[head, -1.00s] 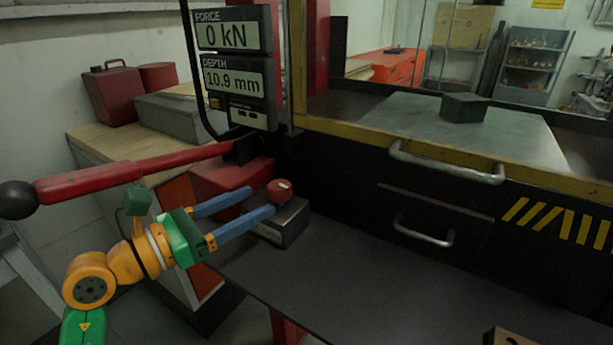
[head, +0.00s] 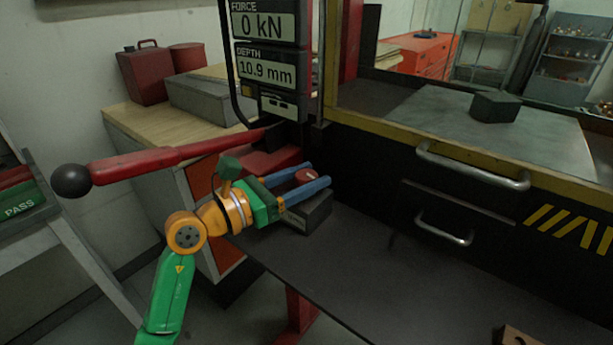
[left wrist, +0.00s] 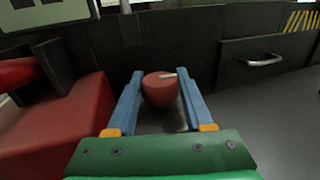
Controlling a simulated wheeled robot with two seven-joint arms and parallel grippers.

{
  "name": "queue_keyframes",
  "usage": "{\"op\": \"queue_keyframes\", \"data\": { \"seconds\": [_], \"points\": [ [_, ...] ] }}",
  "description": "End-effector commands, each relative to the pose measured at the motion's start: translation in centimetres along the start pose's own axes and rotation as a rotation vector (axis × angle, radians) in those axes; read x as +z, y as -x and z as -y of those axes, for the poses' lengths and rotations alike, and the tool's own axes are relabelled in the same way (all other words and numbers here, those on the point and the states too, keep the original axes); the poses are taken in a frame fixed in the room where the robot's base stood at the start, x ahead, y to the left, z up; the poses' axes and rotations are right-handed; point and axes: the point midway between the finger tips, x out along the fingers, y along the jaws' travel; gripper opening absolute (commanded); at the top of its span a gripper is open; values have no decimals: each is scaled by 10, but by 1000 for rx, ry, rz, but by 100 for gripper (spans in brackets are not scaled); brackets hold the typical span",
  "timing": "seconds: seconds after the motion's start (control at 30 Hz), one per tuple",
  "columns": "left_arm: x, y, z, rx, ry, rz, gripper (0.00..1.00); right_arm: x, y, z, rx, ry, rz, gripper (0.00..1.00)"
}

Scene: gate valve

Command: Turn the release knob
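The release knob (head: 306,175) is a round red knob with a pale mark on its top. It sits on a dark block (head: 308,214) at the base of the press. My left gripper (head: 318,174) has its two blue fingers on either side of the knob. In the left wrist view the knob (left wrist: 160,89) stands between the open fingertips, with a gap on the left and a smaller or unclear gap on the right. My right gripper is not in view.
A red lever with a black ball end (head: 72,181) reaches left above my left arm. The display panel (head: 266,70) reads 0 kN and 10.9 mm. A red housing (left wrist: 62,125) lies left of the fingers. The dark shelf (head: 400,270) is mostly clear.

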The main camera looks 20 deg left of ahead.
Motion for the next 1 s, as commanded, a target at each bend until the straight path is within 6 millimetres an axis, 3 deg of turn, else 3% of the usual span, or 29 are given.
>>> {"op": "queue_keyframes", "data": {
  "seconds": [0.3,0.6,0.63,0.67,1.0],
  "points": [
    [3,0,0,120,2,-5,0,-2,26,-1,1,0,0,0],
    [0,0,0,135,0,-1,0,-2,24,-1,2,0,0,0],
    [0,0,0,135,0,-1,60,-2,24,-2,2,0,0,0],
    [0,0,0,135,0,-1,64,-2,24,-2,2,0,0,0],
    [-2,7,0,136,-1,-1,64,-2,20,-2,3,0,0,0]
  ]
}}
